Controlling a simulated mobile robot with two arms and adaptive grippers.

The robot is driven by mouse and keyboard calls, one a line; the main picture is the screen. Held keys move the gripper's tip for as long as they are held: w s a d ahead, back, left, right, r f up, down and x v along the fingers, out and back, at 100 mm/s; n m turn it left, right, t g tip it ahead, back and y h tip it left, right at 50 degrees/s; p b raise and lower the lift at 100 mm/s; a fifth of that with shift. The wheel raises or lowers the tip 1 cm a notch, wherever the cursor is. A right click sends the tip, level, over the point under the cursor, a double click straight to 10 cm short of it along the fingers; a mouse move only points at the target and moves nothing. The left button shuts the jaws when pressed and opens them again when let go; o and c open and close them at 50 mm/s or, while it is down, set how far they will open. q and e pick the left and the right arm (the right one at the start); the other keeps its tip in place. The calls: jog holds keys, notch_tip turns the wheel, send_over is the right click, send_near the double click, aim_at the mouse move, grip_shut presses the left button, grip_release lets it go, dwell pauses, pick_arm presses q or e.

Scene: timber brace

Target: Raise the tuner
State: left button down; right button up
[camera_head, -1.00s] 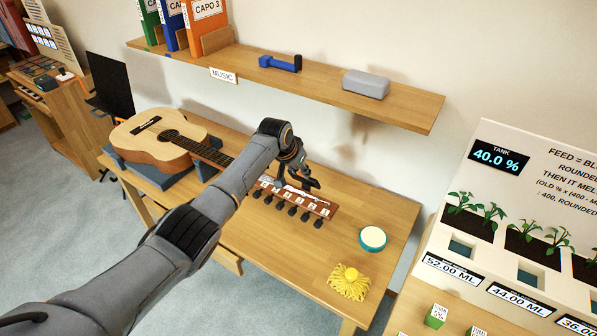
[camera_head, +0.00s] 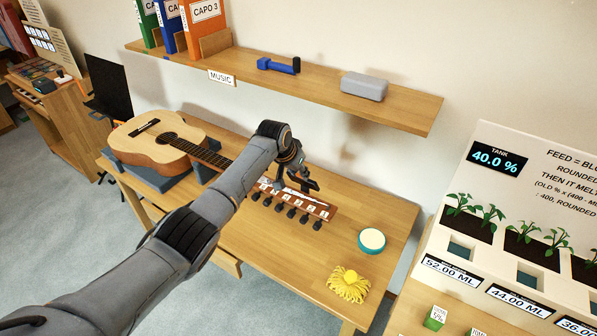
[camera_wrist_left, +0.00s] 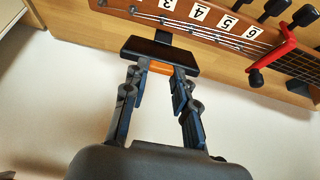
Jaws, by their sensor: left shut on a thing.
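In the left wrist view the gripper (camera_wrist_left: 158,74) is shut on the tuner (camera_wrist_left: 150,52), a flat black slab with an orange part between the fingers. The tuner is beside the headstock edge (camera_wrist_left: 122,9); I cannot tell whether they touch. In the head view I cannot make the tuner out clearly. My right gripper is not in view.
The guitar body (camera_head: 160,140) rests on a grey stand. A teal round tin (camera_head: 371,242) and yellow tassel (camera_head: 348,284) lie to the right. The shelf (camera_head: 320,92) overhangs behind.

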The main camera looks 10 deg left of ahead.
pick_arm(q)
jog(key=shift+w+r, duration=0.35)
jog(key=shift+r, duration=0.15)
jog(key=c, duration=1.1)
grip_release()
jog(key=shift+o, duration=0.3)
jog(key=shift+s+f, duration=0.15)
jog(key=shift+f, duration=0.1)
jog(key=v, duration=1.2)
jog(key=shift+s, duration=0.1)
